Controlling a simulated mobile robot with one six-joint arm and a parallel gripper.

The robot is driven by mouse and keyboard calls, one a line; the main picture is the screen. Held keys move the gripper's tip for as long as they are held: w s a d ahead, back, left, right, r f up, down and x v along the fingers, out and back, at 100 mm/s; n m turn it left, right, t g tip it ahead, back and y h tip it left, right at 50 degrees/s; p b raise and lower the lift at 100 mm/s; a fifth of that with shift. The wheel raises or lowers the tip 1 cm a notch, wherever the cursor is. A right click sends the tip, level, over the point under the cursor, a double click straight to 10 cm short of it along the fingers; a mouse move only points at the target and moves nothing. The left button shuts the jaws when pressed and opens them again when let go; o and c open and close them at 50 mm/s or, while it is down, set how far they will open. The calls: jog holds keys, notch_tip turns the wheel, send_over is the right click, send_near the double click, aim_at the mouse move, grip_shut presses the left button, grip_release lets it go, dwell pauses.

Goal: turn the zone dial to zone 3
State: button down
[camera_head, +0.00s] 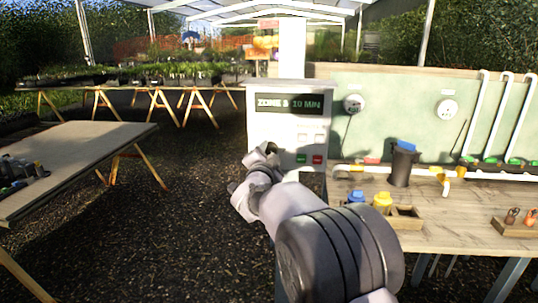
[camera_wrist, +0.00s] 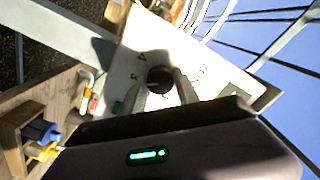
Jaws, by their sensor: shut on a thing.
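The controller box (camera_head: 262,122) is a pale panel with a dark display (camera_head: 290,106) that reads ZONE, a digit that looks like 3 but is blurred, and 10 MIN. The zone dial (camera_wrist: 160,76) is a dark round knob on the white panel face (camera_wrist: 127,72) in the wrist view, with the numerals 4 and 3 printed to its left. My gripper (camera_wrist: 162,87) has its two fingers on either side of the dial, shut on it. In the head view my gripper (camera_head: 262,160) is at the panel's lower left and hides the dial.
Green (camera_head: 301,158) and red (camera_head: 317,159) buttons sit low on the panel. The workbench (camera_head: 450,225) at right holds a dark cup (camera_head: 402,165), blue and yellow pieces in a wooden box (camera_head: 405,215), and white pipes. A grey table (camera_head: 75,150) stands left, with open gravel floor between.

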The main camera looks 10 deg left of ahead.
dwell(0.3)
jog(key=c, duration=0.9)
grip_release()
jog(key=s+p, duration=0.2)
jog(key=s, duration=1.5)
jog(key=shift+s+a, duration=0.25)
jog(key=shift+a, duration=0.05)
